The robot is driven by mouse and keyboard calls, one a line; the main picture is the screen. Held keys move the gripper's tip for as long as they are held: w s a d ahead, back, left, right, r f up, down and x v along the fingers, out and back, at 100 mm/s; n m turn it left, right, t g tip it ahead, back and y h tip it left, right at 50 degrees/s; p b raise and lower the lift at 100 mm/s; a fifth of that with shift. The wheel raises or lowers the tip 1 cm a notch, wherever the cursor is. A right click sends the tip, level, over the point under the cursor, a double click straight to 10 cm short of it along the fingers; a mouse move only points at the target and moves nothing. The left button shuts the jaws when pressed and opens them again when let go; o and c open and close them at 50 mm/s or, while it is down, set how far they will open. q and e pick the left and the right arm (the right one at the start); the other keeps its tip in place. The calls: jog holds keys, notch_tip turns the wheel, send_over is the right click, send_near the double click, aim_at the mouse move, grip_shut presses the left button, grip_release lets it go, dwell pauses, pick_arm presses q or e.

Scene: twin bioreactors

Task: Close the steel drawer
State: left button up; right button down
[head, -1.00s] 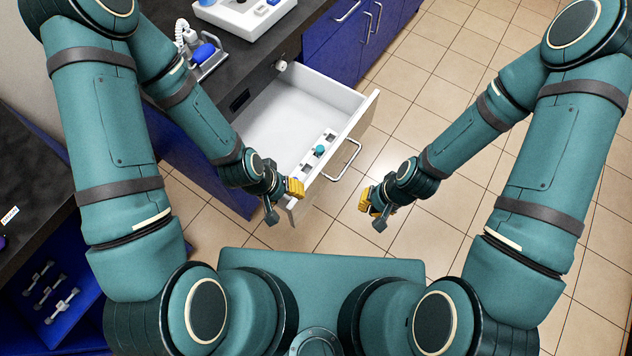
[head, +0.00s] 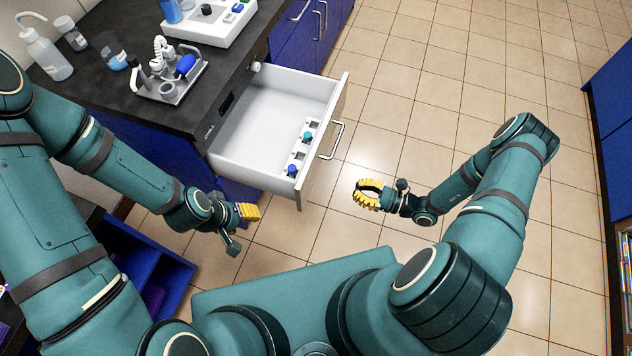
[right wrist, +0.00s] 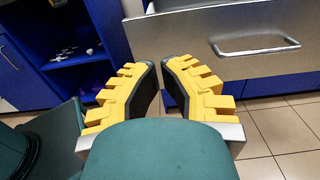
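The steel drawer (head: 258,125) stands pulled out from the dark-topped bench in the head view. Its inside is white, and its front panel (head: 304,188) carries a bar handle (head: 332,141). The handle also shows in the right wrist view (right wrist: 255,47). My right gripper (head: 366,194) is in front of the drawer, apart from the handle and empty. In the right wrist view its yellow fingers (right wrist: 161,80) have a narrow gap between them. My left gripper (head: 250,212) is beside the drawer's near side, apart from it; its finger gap is hidden.
A white strip (head: 293,156) with small coloured items lies in the drawer. The bench top (head: 85,90) holds bottles, a beaker and equipment. A blue open cabinet (head: 160,270) stands at lower left. Tiled floor (head: 430,100) is clear on the right, up to blue cabinets (head: 612,85).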

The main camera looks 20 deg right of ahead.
aim_at(308, 174)
pick_arm(q)
jog(key=shift+d+f, duration=0.1)
jog(key=shift+f, duration=0.1)
pick_arm(e)
jog(key=x, duration=1.4)
